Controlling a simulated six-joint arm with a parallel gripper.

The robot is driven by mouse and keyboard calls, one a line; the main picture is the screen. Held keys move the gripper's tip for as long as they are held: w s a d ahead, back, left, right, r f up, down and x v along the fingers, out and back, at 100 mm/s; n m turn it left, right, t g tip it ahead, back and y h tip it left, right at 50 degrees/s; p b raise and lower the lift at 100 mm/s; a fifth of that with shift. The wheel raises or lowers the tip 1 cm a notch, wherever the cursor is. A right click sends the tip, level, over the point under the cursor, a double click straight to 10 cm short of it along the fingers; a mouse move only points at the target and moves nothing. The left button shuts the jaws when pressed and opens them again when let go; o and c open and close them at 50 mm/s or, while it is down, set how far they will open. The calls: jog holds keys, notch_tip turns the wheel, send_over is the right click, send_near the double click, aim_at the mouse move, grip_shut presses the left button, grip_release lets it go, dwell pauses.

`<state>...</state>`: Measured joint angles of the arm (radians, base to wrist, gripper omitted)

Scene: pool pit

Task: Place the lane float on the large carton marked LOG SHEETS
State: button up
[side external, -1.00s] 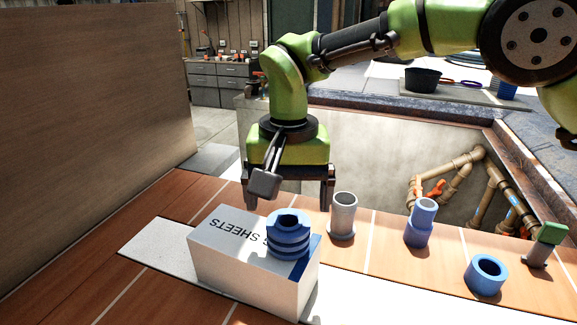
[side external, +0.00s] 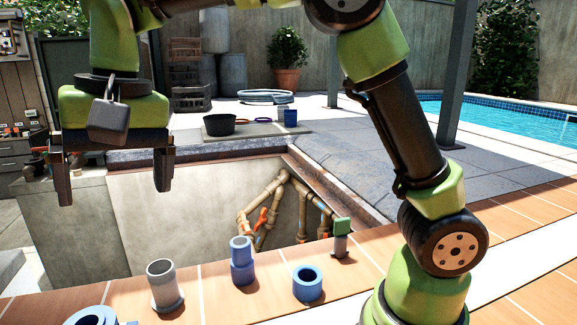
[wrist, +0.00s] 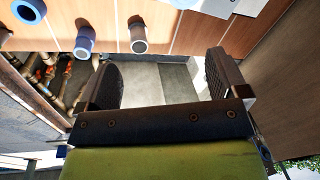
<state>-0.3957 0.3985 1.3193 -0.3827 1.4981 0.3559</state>
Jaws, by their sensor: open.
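The blue ribbed lane float (side external: 92,317) shows only its top at the bottom left edge of the side view. The carton under it is out of that view, or nearly so. In the wrist view a white corner of the carton (wrist: 216,6) shows at the top edge, with a blue patch at its left; I cannot tell if the float is there. My gripper (side external: 115,192) is open and empty, well above the tiles and behind the float in the side view. Its two fingers stand apart in the wrist view (wrist: 160,75), with nothing between them.
A grey flanged pipe (side external: 162,282), a blue stepped pipe (side external: 242,262), a blue ring (side external: 307,284) and a green-topped grey piece (side external: 341,236) stand on the tiled edge. Behind is an open pit with tan pipes (side external: 268,205). A brown panel (wrist: 290,85) stands at the right in the wrist view.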

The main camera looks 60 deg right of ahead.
jog(key=s+d+r+t+y, duration=0.15)
jog(key=s+d+r, duration=0.25)
jog(key=s+d, duration=0.4)
jog(key=s+d+f+t, duration=0.2)
jog(key=s, duration=0.3)
jog(key=s+d+f+t, duration=0.1)
jog(key=s+t, duration=0.1)
jog(key=s, duration=0.3)
jog(key=shift+d+f+n+h, duration=0.3)
jog(key=shift+d+f+h, duration=0.05)
jog(key=shift+f, duration=0.05)
